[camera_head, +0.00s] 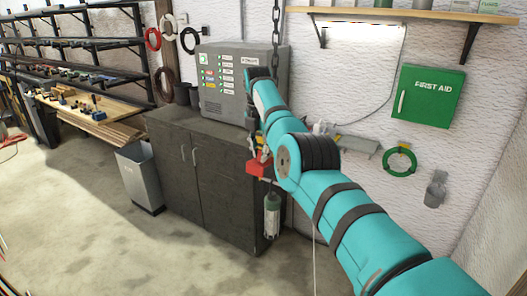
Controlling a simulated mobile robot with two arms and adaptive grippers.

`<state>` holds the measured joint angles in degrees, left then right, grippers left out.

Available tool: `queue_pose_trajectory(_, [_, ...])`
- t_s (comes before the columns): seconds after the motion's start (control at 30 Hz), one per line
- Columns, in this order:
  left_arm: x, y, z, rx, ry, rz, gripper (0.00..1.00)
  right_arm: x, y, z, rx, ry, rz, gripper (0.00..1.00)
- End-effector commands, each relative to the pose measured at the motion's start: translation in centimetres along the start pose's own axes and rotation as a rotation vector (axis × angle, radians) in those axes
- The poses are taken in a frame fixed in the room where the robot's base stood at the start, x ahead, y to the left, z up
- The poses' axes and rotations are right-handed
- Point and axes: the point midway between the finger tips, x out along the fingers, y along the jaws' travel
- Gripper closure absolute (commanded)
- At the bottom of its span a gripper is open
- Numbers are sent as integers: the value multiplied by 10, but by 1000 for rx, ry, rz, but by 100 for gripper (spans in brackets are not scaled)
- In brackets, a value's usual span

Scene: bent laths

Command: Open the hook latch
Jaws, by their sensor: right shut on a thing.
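My right arm, teal with black bands, comes in from the lower right and reaches to the right end of the dark cabinet (225,190). My right gripper (262,153) is small in view and partly covered by my own forearm. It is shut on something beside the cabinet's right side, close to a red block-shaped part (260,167). The held thing is too small and covered to make out. I cannot clearly make out the hook latch. My left gripper is not in view.
A grey control box (221,75) stands on the cabinet. A green cylinder (272,215) is at the cabinet's right side. A chain (276,30) hangs above. A grey bin (140,178) stands left. A first aid box (429,96) is on the wall.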

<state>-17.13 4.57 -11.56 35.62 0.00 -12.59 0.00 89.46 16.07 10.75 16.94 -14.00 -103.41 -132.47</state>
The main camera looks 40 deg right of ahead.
Motion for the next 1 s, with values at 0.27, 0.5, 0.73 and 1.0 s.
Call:
queue_pose_trajectory(0.27, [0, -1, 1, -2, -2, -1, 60, 2, 0, -3, 1, 18, -5, 100])
queue_pose_trajectory(0.5, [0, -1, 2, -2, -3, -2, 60, 2, 0, -3, 1, 19, -5, 100])
queue_pose_trajectory(0.73, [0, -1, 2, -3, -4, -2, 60, 1, 0, -3, 1, 18, -5, 60])
queue_pose_trajectory(1.0, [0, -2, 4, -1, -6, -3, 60, 0, 1, -2, 1, 15, -2, 56])
